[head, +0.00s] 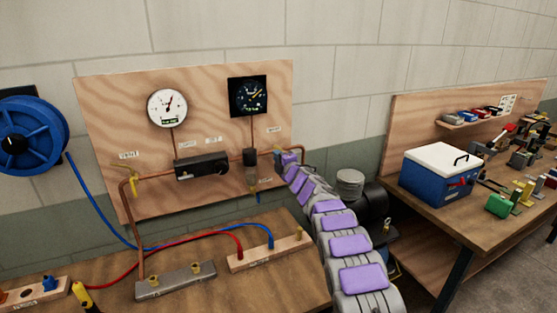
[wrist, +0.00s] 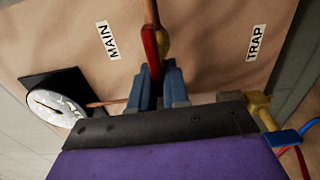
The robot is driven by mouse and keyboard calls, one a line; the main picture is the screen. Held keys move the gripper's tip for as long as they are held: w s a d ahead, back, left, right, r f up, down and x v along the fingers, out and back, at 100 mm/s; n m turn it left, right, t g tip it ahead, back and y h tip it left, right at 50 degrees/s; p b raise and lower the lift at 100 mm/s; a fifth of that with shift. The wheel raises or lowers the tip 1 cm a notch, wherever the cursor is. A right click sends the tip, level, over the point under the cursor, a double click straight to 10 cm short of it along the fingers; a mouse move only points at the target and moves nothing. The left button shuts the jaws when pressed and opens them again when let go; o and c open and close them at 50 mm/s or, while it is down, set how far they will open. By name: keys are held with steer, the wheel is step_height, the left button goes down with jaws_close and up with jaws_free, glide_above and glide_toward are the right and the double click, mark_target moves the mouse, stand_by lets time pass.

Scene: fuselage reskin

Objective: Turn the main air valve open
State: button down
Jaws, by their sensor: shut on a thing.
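The main air valve shows in the wrist view as a red lever handle (wrist: 150,48) beside a brass body (wrist: 163,45) on a copper pipe (wrist: 151,10). The label MAIN (wrist: 107,39) is on the plywood to its left. My gripper (wrist: 158,78) has its blue fingers shut on the lower end of the red handle. The handle lies roughly in line with the pipe in this view. In the head view my gripper (head: 283,156) is at the right end of the pipe run on the board, and it hides the valve there.
The plywood board (head: 220,125) carries a white gauge (head: 167,107), a black gauge (head: 248,96) and a dark manifold block (head: 202,166). A brass fitting (wrist: 262,112) with a blue lever (wrist: 285,138) is near my gripper's right side. A hose reel (head: 30,138) hangs at left.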

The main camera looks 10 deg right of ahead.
steer(key=shift+f, duration=0.3)
steer(key=c, duration=1.5)
jaws_free()
steer(key=o, duration=0.3)
steer(key=shift+a, duration=0.1)
steer(key=shift+r, duration=0.15)
steer(key=shift+s, duration=0.1)
steer(key=b+v, duration=0.2)
steer(key=v, duration=1.5)
